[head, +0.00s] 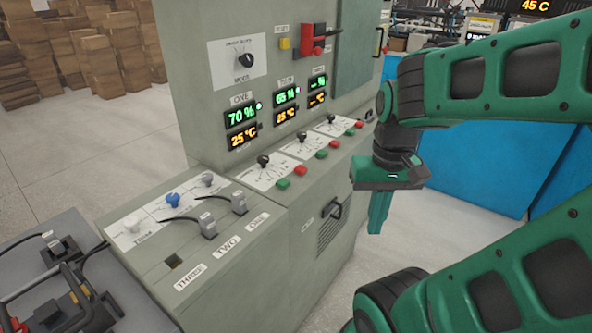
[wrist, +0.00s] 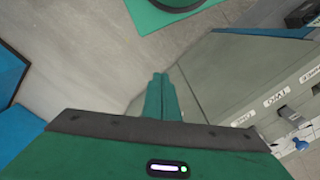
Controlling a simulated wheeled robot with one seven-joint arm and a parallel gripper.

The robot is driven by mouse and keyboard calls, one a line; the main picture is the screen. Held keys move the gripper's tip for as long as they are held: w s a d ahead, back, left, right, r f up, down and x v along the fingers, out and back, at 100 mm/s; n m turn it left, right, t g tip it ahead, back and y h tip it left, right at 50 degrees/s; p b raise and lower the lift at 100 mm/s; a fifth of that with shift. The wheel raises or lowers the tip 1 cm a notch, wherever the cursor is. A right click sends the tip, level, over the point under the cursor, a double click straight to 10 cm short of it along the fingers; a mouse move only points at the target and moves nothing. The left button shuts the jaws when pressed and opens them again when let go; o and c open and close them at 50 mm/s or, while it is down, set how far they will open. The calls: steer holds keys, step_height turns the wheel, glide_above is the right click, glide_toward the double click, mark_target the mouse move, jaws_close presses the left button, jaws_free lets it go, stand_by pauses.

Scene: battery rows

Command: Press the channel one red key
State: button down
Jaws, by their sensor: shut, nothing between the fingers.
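The channel one red key (head: 300,170) is a small red button on the console's sloped ledge. It sits right of the green key (head: 283,184) and near the first knob (head: 262,160), below the display labelled ONE (head: 241,113), which reads 70 % and 25 °C. My gripper (head: 377,228) is shut and empty, pointing down, to the right of the console's front and apart from the keys. In the wrist view its fingers (wrist: 160,77) are together above the floor, beside the console (wrist: 225,75). The red key cannot be made out in the wrist view.
Two more knobs with green and red keys follow, including a red key (head: 335,144) for channel two. A handle (head: 332,208) sticks out of the console front. Cable plugs (head: 208,225) stand on the lower left top. A blue panel (head: 470,165) stands behind my arm.

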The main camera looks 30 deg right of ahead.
steer(key=w+d+r+n+t+y, duration=0.1)
steer(key=w+d+t, duration=0.1)
steer(key=w, duration=0.9)
steer(key=w+d+r+n+t+y, duration=0.1)
steer(key=w+d+t, duration=0.15)
steer(key=w, duration=0.85)
step_height(320, 180, up, 2)
steer(key=t+y, duration=0.2)
steer(key=t, duration=0.2)
glide_above(304, 169)
steer(key=shift+r, duration=0.2)
steer(key=shift+f, duration=0.15)
steer(key=shift+f, duration=4.25)
steer(key=shift+f, duration=0.1)
steer(key=shift+f, duration=0.3)
steer(key=shift+f, duration=0.45)
steer(key=shift+r, duration=0.85)
